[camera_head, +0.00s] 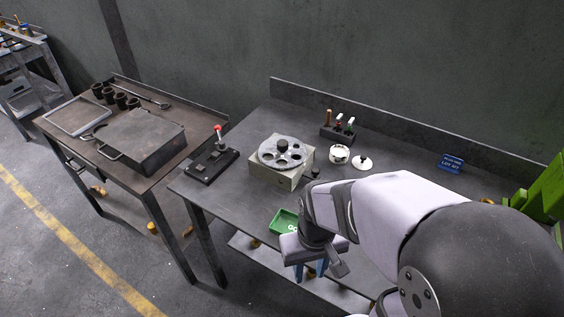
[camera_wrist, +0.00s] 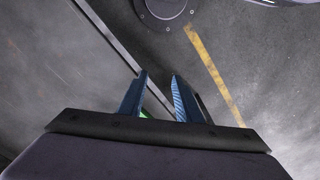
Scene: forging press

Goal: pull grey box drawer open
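The grey box (camera_head: 146,136) sits on the brown-topped table at the left in the head view. A bar handle (camera_head: 109,152) is on its front left side, and the drawer front there looks flush with the box. My gripper (camera_head: 313,272) is at the front edge of the right-hand table, far to the right of the box and apart from it. In the wrist view its two blue fingers (camera_wrist: 160,78) stand apart with nothing held between them. The box is not in the wrist view.
On the right table stand a round-plated machine (camera_head: 284,157), a red-knobbed lever block (camera_head: 211,164), a green tray (camera_head: 284,222) near my gripper, and a white pot (camera_head: 340,154). A gap separates the two tables. A flat tray (camera_head: 76,116) and dark cups lie beside the box.

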